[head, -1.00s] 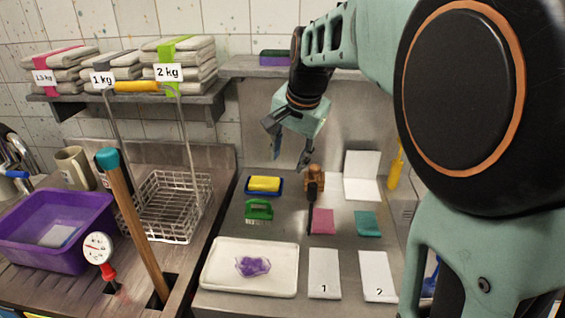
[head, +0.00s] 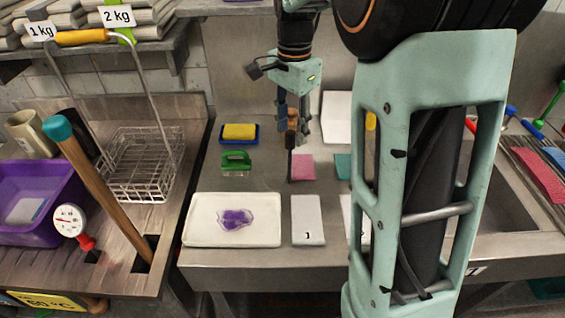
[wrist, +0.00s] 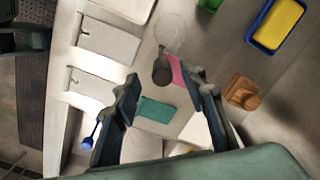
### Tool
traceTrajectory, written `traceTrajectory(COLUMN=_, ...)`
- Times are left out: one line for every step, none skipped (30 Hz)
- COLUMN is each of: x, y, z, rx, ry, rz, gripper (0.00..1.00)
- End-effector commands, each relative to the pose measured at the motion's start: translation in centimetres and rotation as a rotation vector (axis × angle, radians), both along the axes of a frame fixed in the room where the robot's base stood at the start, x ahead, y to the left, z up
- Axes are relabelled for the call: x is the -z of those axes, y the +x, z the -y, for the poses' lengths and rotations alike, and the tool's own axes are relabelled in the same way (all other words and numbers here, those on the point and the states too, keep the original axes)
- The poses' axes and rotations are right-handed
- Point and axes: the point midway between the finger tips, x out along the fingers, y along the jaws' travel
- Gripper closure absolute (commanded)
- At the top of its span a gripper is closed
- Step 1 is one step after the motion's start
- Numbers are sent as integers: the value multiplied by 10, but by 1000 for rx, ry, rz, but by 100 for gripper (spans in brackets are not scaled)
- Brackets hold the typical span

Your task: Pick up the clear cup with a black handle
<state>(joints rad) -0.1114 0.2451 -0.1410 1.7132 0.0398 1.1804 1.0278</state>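The clear cup (wrist: 171,30) shows in the wrist view as a faint round outline at the top. Its black handle (wrist: 162,70) is seen nearly end-on, between my fingertips in the picture. In the head view the handle shows as a dark upright bar (head: 290,163); the clear part is too faint there to make out. My gripper (wrist: 160,76) is open and empty, with its fingers apart. In the head view my gripper (head: 294,138) points down above and around the handle's upper end. I cannot tell whether a finger touches it.
A brown wooden block (wrist: 242,92) stands close to my right finger in the wrist view. A pink cloth (head: 303,167), green brush (head: 236,160), yellow sponge (head: 240,131) and white tray (head: 205,237) lie around. A wire basket (head: 142,190) stands left.

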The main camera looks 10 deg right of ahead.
Motion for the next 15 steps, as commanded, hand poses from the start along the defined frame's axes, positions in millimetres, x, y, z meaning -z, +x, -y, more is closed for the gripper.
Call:
traceTrajectory(x=9, y=-1, z=-2, rx=-1, ry=0, rz=-7, gripper=61)
traceTrajectory(x=14, y=0, z=-3, rx=-1, ry=0, rz=-6, gripper=61)
traceTrajectory(x=20, y=0, z=-4, rx=-1, ry=0, rz=-6, gripper=61)
traceTrajectory(x=24, y=0, z=-4, rx=0, ry=1, rz=-5, gripper=61)
traceTrajectory(x=28, y=0, z=-4, rx=0, ry=1, rz=-5, gripper=61)
traceTrajectory(x=32, y=1, z=-4, rx=0, ry=0, rz=-4, gripper=61)
traceTrajectory(x=35, y=1, z=-4, rx=-1, ry=0, rz=-4, gripper=61)
traceTrajectory(x=37, y=0, z=-4, rx=-1, ry=0, rz=-4, gripper=61)
traceTrajectory(x=38, y=0, z=-4, rx=-1, ry=1, rz=-3, gripper=61)
traceTrajectory(x=39, y=1, z=-4, rx=-1, ry=1, rz=-3, gripper=61)
traceTrajectory(x=39, y=1, z=-4, rx=-1, ry=0, rz=-1, gripper=61)
traceTrajectory(x=39, y=1, z=-4, rx=-1, ry=0, rz=-1, gripper=61)
traceTrajectory(x=39, y=1, z=-4, rx=-1, ry=0, rz=-1, gripper=61)
traceTrajectory(x=39, y=1, z=-4, rx=-1, ry=0, rz=-1, gripper=61)
traceTrajectory(x=39, y=1, z=-4, rx=-1, ry=0, rz=-1, gripper=61)
